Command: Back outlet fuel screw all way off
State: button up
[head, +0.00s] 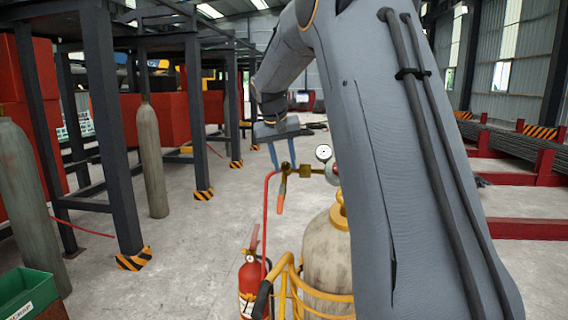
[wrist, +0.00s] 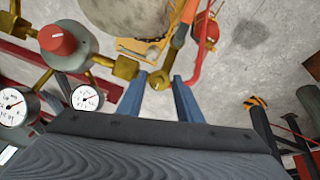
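A regulator with a red knob (wrist: 57,41) and brass fittings (wrist: 124,67) sits by the grey gas cylinder (head: 328,250). At its outlet a small brass screw, likely the fuel screw (wrist: 159,80), shows in the wrist view. A brass valve piece with an orange handle (head: 281,195) and a red hose (head: 266,215) joins there. My gripper (head: 284,166) points down at this outlet. In the wrist view its two blue fingers (wrist: 159,77) stand apart on either side of the screw, with gaps visible. Whether a finger touches the brass is unclear.
Pressure gauges (wrist: 86,97) sit close left of the fingers in the wrist view. A fire extinguisher (head: 252,285) and yellow cart frame (head: 285,285) stand below. Dark steel posts (head: 108,130) and another cylinder (head: 151,160) are at left. Floor between is clear.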

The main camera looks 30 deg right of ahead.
jog(key=b+v, duration=0.2)
jog(key=v, duration=0.5)
jog(key=shift+r+b, duration=0.35)
jog(key=shift+b, duration=0.05)
jog(key=shift+a, duration=0.15)
jog(key=n+g+y+b, duration=0.1)
jog(key=n+y+b, duration=0.2)
jog(key=n, duration=0.1)
send_over(264, 303)
notch_tip(264, 303, down, 29)
jog(key=shift+r, duration=0.1)
jog(key=s+a+f, duration=0.3)
jog(key=s+f, duration=0.3)
jog(key=s, duration=0.4)
jog(key=shift+s+f+n+g+y+b, duration=0.15)
jog(key=shift+f+n+g+y+b, duration=0.15)
jog(key=shift+f+g, duration=0.1)
